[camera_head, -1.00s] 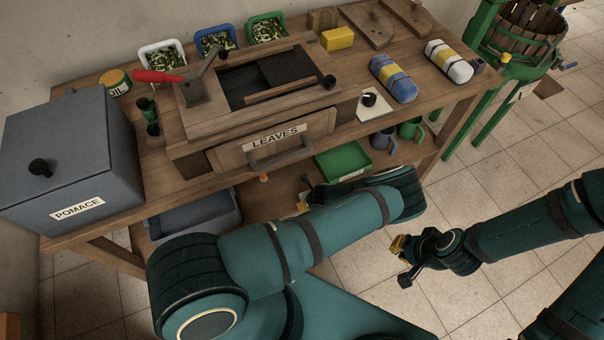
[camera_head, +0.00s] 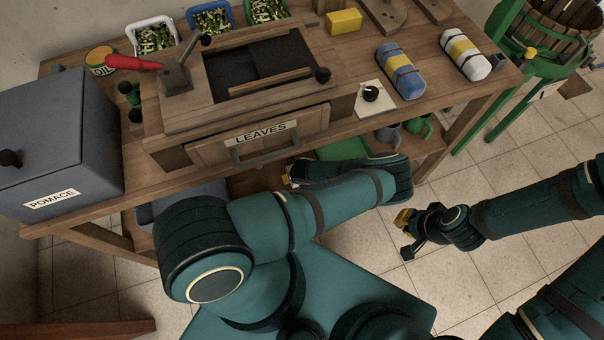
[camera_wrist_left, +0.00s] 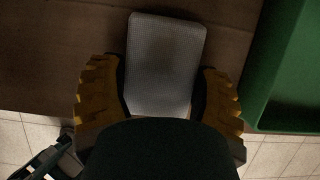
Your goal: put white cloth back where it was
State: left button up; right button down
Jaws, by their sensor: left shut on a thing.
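In the left wrist view, a pale grey-white cloth (camera_wrist_left: 165,60), flat and finely textured, sits between the fingers of my left gripper (camera_wrist_left: 160,100). The gripper is shut on it. A brown wooden surface lies behind the cloth. In the head view my left gripper (camera_head: 289,177) is low at the bench front, just below the drawer marked LEAVES (camera_head: 262,137), mostly hidden by my own forearm; the cloth cannot be made out there. My right gripper (camera_head: 406,234) is open and empty over the floor.
A green tray (camera_head: 343,147) lies on the lower shelf, partly behind my arm; its wall (camera_wrist_left: 263,70) is close on the right in the wrist view. A blue roll (camera_head: 400,72) and a white roll (camera_head: 466,53) lie on the bench top. Grey POMACE box (camera_head: 60,140) stands left.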

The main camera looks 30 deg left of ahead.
pick_arm(q)
jog(key=shift+a+f, duration=0.1)
jog(key=shift+f, duration=0.1)
jog(key=shift+f, duration=0.3)
jog(key=o, duration=1.1)
jog(key=shift+o, duration=0.2)
